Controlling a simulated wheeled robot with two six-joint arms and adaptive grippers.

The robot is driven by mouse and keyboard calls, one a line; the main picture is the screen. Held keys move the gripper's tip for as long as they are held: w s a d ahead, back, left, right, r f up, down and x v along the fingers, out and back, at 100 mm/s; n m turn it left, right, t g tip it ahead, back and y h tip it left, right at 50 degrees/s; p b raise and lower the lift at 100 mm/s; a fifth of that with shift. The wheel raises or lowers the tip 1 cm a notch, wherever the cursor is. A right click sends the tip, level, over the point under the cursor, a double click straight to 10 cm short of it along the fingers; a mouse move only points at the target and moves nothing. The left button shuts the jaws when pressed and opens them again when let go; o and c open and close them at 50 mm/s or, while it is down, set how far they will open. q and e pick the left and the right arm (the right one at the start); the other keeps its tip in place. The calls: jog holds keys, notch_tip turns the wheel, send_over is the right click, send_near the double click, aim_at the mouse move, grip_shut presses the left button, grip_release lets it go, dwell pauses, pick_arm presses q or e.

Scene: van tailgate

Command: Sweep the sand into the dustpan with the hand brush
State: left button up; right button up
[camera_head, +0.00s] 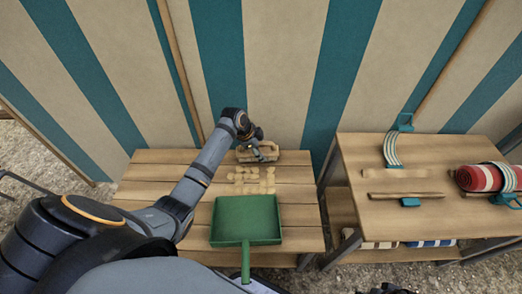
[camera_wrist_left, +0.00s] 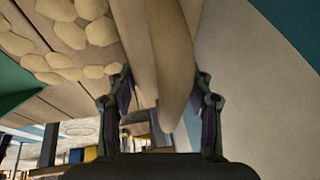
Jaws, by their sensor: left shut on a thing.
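The hand brush (camera_head: 243,156) is a pale wooden piece at the back of the left wooden table, by the striped wall. My left gripper (camera_head: 262,148) is shut on it; in the left wrist view its handle (camera_wrist_left: 165,60) runs between the two fingers (camera_wrist_left: 160,110). The sand (camera_head: 252,181) lies as several pale flat clumps in front of the brush, and shows at the upper left of the left wrist view (camera_wrist_left: 75,40). The green dustpan (camera_head: 246,218) lies nearer me, its handle towards me. A dark tip at the bottom edge may be my right gripper (camera_head: 385,289).
A second wooden table (camera_head: 430,220) stands to the right across a narrow gap. It bears a red and white roll (camera_head: 482,178), a striped strap (camera_head: 390,150) and a wooden stick (camera_head: 405,195). The blue and cream striped wall (camera_head: 275,60) stands close behind both tables.

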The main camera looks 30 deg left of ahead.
pick_arm(q)
jog(key=shift+f, duration=0.55)
dwell(0.4)
jog(key=shift+s+d+r+p, duration=0.15)
jog(key=shift+s+p, duration=0.25)
jog(key=shift+p, duration=0.15)
jog(key=shift+s+d+r+p, duration=0.1)
jog(key=shift+s+r+p, duration=0.05)
jog(key=shift+s+p, duration=0.35)
jog(key=shift+s+d+p, duration=0.1)
jog(key=shift+s+p, duration=0.15)
jog(key=shift+p, duration=0.15)
jog(key=shift+s+d+f, duration=0.1)
jog(key=shift+s+f, duration=0.05)
jog(key=shift+s, duration=0.15)
